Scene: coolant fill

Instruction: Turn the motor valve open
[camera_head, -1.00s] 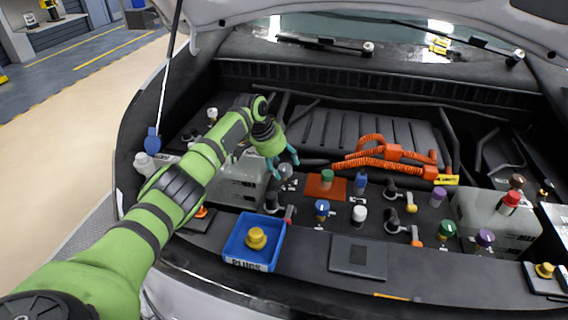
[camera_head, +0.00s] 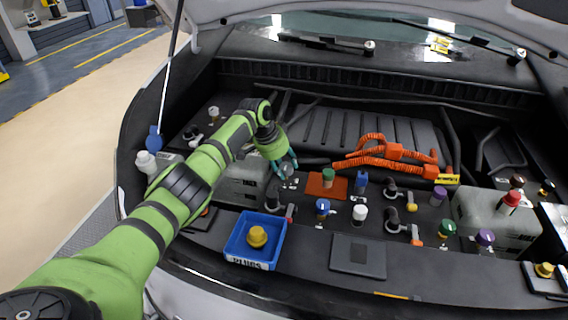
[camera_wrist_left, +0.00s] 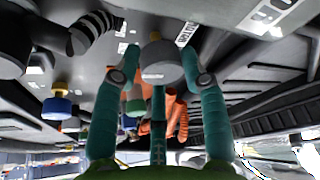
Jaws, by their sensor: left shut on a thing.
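My left gripper (camera_head: 284,166) reaches down at the rear left of the engine bay. Its teal fingers are shut on a round grey knob (camera_wrist_left: 161,66), which sits between the fingertips in the left wrist view. In the head view the knob (camera_head: 287,171) is partly hidden by the fingers. A white label (camera_wrist_left: 187,34) lies beside it, its print too small to read surely, so I cannot confirm that this is the motor valve. My right gripper is not in view.
An orange plate with a green cap (camera_head: 328,177) lies just right of the gripper. Orange hoses (camera_head: 385,160) run behind it. Blue (camera_head: 322,208) and white (camera_head: 360,214) caps stand in front. A blue tray (camera_head: 236,247) holds a yellow plug (camera_head: 257,237).

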